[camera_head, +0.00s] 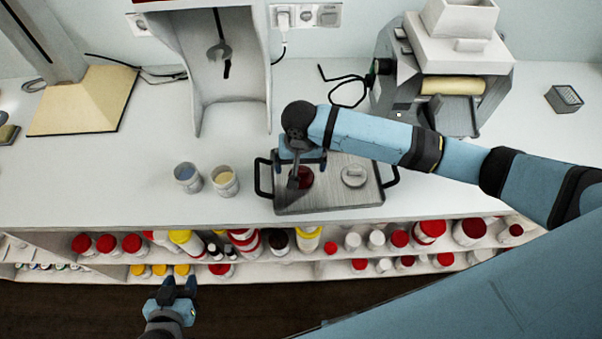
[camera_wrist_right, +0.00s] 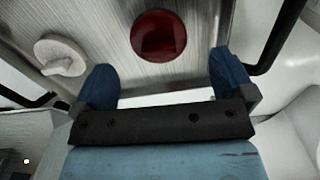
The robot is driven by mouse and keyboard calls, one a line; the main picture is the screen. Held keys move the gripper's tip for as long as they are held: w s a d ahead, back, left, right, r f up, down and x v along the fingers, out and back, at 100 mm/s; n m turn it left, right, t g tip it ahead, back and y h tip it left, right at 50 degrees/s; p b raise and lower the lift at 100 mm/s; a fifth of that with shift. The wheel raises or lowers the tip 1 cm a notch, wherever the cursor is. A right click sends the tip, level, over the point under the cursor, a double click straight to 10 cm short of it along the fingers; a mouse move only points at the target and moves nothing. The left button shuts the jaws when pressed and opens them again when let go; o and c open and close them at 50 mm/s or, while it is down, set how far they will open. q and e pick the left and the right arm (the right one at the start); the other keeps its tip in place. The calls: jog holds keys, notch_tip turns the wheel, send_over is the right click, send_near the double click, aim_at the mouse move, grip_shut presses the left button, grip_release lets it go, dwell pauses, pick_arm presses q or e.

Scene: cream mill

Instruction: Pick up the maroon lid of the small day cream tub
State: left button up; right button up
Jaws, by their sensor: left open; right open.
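The maroon lid (camera_head: 305,180) lies flat on the grey tray (camera_head: 330,201), on its left half, partly covered by my right gripper in the head view. It shows whole as a dark red disc in the right wrist view (camera_wrist_right: 158,36). My right gripper (camera_head: 300,161) is open and empty above the tray; in the right wrist view its blue fingers (camera_wrist_right: 162,82) are apart, with the lid beyond them. Two open tubs, one with bluish content (camera_head: 187,178) and one with yellowish content (camera_head: 225,182), stand left of the tray. My left gripper (camera_head: 178,288) is open and empty, low before the shelves.
A white round lid with a raised grip (camera_head: 354,176) lies on the tray's right half; it also shows in the right wrist view (camera_wrist_right: 60,55). The tray has black side handles (camera_head: 391,176). Shelves below the counter hold several jars. A machine (camera_head: 452,75) stands back right.

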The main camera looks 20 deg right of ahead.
aim_at(301, 173)
jog(key=f, duration=0.4)
jog(key=shift+s+f+p, duration=0.2)
jog(key=shift+p, duration=0.15)
jog(key=shift+c, duration=0.5)
jog(key=c, duration=0.8)
jog(key=shift+r, duration=0.1)
